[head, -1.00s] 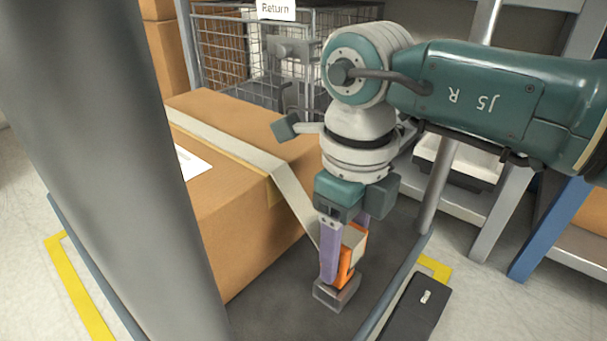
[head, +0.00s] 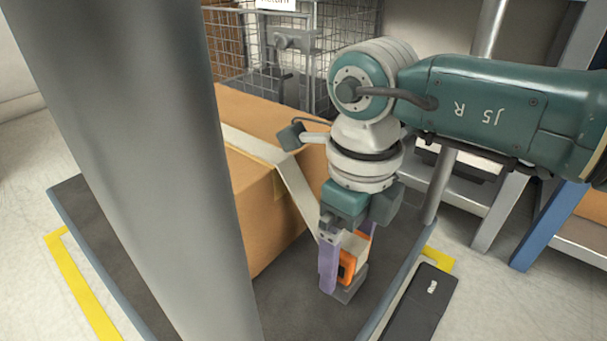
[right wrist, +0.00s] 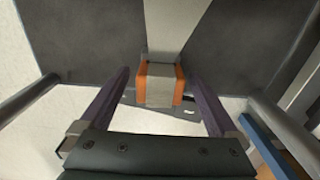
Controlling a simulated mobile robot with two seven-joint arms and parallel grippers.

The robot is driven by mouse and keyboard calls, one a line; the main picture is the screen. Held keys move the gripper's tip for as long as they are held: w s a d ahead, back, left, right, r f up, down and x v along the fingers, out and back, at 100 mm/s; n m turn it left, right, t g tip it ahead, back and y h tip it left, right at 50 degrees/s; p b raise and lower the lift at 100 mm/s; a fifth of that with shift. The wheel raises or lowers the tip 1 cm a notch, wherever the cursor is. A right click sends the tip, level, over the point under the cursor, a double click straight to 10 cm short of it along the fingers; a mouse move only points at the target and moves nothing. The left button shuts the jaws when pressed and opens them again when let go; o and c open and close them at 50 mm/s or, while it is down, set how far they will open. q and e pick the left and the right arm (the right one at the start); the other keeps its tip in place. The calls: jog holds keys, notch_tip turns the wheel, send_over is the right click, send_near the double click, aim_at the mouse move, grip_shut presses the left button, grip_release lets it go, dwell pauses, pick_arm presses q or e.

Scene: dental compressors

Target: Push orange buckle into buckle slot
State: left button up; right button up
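The orange buckle (head: 347,267) hangs on the end of a pale strap (head: 298,192) and stands upright at the top of a grey slot block (head: 349,289). How deep it sits in the slot is hidden. In the right wrist view the buckle (right wrist: 180,84), with the strap wrapped around its middle, lies between the two purple fingers. My right gripper (head: 349,272) points down around the buckle, and the right wrist view shows narrow gaps at both fingers (right wrist: 158,72). My left gripper is not in view.
A large cardboard box (head: 265,215) stands close to the left of my right gripper on a dark platform (head: 290,300). A thick grey post (head: 175,150) blocks the left side. A black case (head: 420,305) lies at the right. A wire cage (head: 265,50) and shelving stand behind.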

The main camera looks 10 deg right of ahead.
notch_tip(320, 180, up, 10)
jog(key=p, duration=0.8)
jog(key=shift+r, duration=0.1)
